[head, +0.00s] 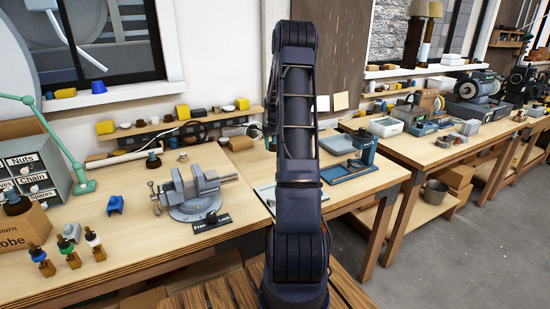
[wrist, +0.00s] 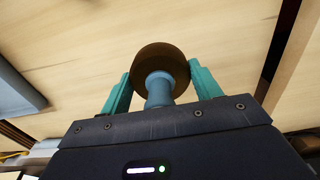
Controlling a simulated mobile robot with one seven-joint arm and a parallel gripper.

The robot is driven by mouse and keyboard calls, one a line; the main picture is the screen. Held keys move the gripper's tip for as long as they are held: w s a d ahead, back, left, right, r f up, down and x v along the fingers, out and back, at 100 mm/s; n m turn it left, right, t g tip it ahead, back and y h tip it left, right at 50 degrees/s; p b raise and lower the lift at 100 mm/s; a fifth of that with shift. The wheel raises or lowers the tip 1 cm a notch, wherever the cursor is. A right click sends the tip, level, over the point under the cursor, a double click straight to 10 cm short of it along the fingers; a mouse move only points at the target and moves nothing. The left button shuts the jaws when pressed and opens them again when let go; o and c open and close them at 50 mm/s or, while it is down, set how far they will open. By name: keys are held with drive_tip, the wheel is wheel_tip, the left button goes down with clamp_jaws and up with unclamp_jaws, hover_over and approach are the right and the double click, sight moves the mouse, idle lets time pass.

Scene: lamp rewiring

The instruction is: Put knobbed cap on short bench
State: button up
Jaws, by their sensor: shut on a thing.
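The knobbed cap (wrist: 158,56) is a brown round piece with a blue-grey knob. In the wrist view it sits between the teal fingers of my gripper (wrist: 159,74), which is shut on it. A pale wood surface (wrist: 70,45) fills the view behind the cap; I cannot tell the gap between them. In the head view my upright arm hides my gripper and the cap. Wooden work benches run along the wall, a left one (head: 130,262) and a right one (head: 437,152). I cannot tell for sure which is the short bench.
A grey vise (head: 195,192) stands on the left bench, with small bottles (head: 68,252) and a drawer cabinet (head: 35,172) further left. A blue tool (head: 350,168) stands right of my arm. A slatted wood top (head: 215,297) lies at the bottom. The grey floor (head: 470,255) is clear.

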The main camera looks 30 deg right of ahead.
drive_tip(key=shift+f, duration=3.7)
drive_tip(key=shift+f, duration=0.15)
drive_tip(key=o, duration=1.1)
drive_tip(key=shift+c, duration=0.2)
